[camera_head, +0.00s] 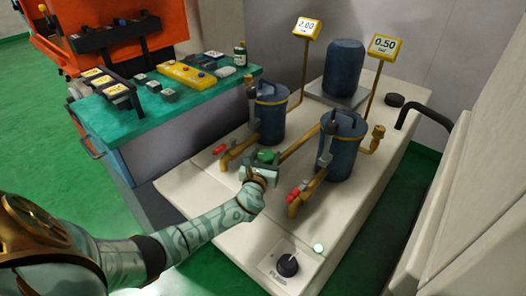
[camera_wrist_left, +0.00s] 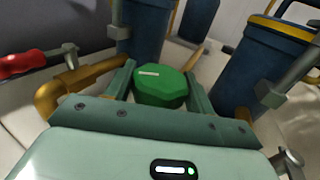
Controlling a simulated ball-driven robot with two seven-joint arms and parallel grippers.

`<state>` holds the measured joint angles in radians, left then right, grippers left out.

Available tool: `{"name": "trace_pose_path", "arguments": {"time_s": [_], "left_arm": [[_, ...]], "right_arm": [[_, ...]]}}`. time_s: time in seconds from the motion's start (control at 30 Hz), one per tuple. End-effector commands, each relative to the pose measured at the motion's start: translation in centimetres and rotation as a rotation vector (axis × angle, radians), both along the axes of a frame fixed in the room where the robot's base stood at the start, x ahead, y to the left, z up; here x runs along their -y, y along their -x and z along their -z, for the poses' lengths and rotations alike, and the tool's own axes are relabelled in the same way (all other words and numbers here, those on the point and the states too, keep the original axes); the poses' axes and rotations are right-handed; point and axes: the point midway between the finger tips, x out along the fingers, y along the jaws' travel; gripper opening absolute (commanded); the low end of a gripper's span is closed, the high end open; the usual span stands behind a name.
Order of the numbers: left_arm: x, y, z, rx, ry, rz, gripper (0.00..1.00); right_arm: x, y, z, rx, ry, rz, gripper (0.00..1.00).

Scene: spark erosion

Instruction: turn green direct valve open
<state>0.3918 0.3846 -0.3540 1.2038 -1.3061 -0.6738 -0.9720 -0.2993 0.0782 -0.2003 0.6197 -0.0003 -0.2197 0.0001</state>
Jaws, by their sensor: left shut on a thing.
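The green valve knob (camera_head: 267,156) sits on the brass pipework between two blue filter canisters. In the left wrist view the green knob (camera_wrist_left: 161,87) is a faceted cap with a pale mark on top, between the two fingers. My left gripper (camera_head: 262,166) is shut on the green knob, coming from the front; it also shows in the left wrist view (camera_wrist_left: 160,95). The valve body under the knob is hidden. My right gripper is in neither view.
Red-handled valves (camera_head: 220,149) and (camera_head: 297,191) flank the knob. Blue canisters (camera_head: 270,115) and (camera_head: 341,150) stand behind it. Yellow displays (camera_head: 306,27) and (camera_head: 385,46) read 2.00 and 0.50. A black dial (camera_head: 288,265) is at the bench front. A green-topped table (camera_head: 125,125) stands left.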

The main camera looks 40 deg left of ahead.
Motion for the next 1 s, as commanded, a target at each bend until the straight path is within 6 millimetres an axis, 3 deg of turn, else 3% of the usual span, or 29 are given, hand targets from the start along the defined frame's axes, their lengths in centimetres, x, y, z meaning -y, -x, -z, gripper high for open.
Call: {"name": "trace_pose_path", "arguments": {"time_s": [0.43, 1.0], "left_arm": [[0.1, -0.05, 0.2, -0.001, 0.0, -0.264, 0.31], [0.03, -0.03, 0.07, 0.0, -0.002, -0.319, 0.31]], "right_arm": [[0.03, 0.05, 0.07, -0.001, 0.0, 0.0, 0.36], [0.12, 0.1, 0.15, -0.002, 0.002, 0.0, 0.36]]}}
